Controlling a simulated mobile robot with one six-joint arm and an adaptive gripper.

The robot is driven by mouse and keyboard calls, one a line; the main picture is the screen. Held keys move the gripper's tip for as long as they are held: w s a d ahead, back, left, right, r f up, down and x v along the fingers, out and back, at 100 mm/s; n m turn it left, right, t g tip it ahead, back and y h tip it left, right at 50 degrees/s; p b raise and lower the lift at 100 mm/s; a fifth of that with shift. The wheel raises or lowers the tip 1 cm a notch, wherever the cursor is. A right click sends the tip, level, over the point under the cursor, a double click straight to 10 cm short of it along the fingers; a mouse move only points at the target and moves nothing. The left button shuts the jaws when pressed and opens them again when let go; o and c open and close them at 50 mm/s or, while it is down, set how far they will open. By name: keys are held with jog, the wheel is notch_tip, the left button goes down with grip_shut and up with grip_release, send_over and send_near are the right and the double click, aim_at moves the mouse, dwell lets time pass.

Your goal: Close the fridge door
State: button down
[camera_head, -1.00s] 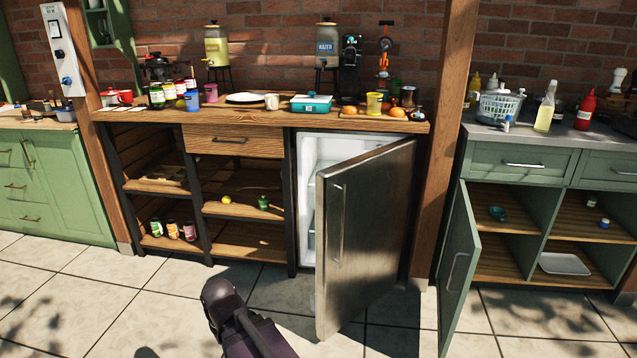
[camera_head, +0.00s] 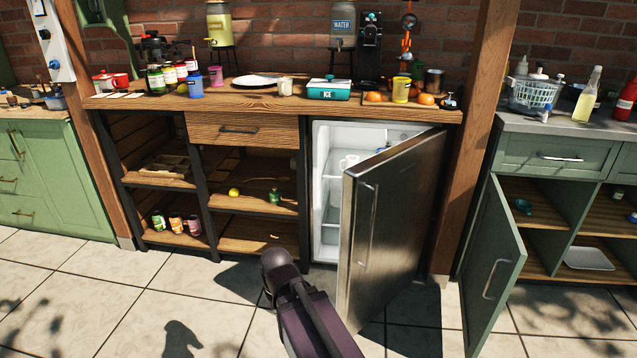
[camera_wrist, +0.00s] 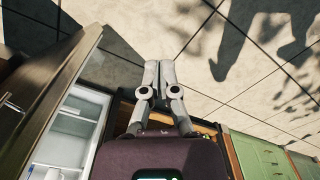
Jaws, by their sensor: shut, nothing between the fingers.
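The fridge (camera_head: 328,185) is built in under the wooden counter, and its white shelved inside shows. Its steel door (camera_head: 405,225) stands open, swung out toward me from a hinge on the right. A vertical handle (camera_head: 367,226) is on the door's outer face. In the wrist view the door (camera_wrist: 50,75) is at the left, with the white interior (camera_wrist: 68,135) below it. My gripper (camera_wrist: 151,66) is shut and empty, in front of the fridge's open side and apart from the door. In the head view my arm hides the gripper's fingers.
A green cabinet door (camera_head: 495,262) stands open to the right of the fridge door. A wooden post (camera_head: 472,150) is between them. Open shelves (camera_head: 250,204) are left of the fridge. The tiled floor (camera_head: 110,300) in front is clear.

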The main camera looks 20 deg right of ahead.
jog(key=shift+w, duration=0.15)
jog(key=w+r+m+t+y+b, duration=0.2)
jog(key=w+r+m+t, duration=0.2)
jog(key=w+m+t, duration=0.5)
jog(key=w+r+m+t+y+b, duration=0.2)
jog(key=w+r+m+t+y, duration=0.3)
jog(key=w, duration=0.9)
jog(key=w+d+r+m+t+h+b, duration=0.25)
jog(key=w+d+m+h, duration=0.4)
jog(key=m, duration=0.65)
jog(key=s+d+m+g+h, duration=0.1)
jog(key=d+m+h, duration=0.9)
jog(key=d+m, duration=0.4)
jog(key=shift+s+d+m+b, duration=0.2)
jog(key=shift+s+m+b, duration=0.15)
jog(key=shift+m, duration=0.35)
jog(key=shift+w+f, duration=0.1)
jog(key=x, duration=1.3)
jog(key=shift+w+d, duration=0.3)
